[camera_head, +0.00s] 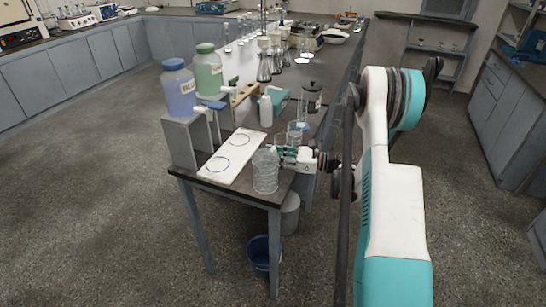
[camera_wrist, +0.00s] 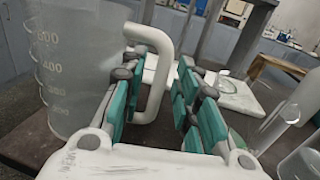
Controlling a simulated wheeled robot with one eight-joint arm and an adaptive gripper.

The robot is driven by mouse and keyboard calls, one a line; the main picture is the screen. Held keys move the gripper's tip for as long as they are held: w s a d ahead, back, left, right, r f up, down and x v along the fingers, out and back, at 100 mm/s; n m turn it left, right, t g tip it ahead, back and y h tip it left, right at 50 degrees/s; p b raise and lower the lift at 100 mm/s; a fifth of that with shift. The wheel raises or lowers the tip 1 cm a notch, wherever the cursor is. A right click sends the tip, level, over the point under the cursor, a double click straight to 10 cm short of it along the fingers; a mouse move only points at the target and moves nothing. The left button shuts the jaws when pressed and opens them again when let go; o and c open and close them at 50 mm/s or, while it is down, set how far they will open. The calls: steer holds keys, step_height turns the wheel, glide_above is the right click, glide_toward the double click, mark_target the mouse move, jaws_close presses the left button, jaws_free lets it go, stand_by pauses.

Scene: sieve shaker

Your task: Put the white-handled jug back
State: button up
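The clear graduated jug (camera_head: 265,172) stands upright near the front corner of the bench. In the wrist view the jug (camera_wrist: 75,65) fills the left side, and its white handle (camera_wrist: 163,62) faces my gripper. My gripper (camera_head: 282,154) is beside the jug at bench height, on its right side. In the wrist view its teal fingers (camera_wrist: 158,88) are apart, with the handle in the gap, nearer the left finger. I cannot tell whether that finger touches it. A white board with two circle outlines (camera_head: 230,158) lies to the left of the jug; both circles are empty.
Clear glass vessels (camera_head: 296,132) stand close behind my gripper. A blue-filled bottle (camera_head: 179,90) and a green-filled bottle (camera_head: 208,72) stand on grey risers at the left. A white bottle (camera_head: 266,110) and a dark-lidded jar (camera_head: 312,97) are farther back. A blue bucket (camera_head: 260,255) is on the floor.

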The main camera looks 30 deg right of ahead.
steer(key=p+v, duration=0.3)
steer(key=v, duration=0.9)
steer(key=shift+p, duration=0.4)
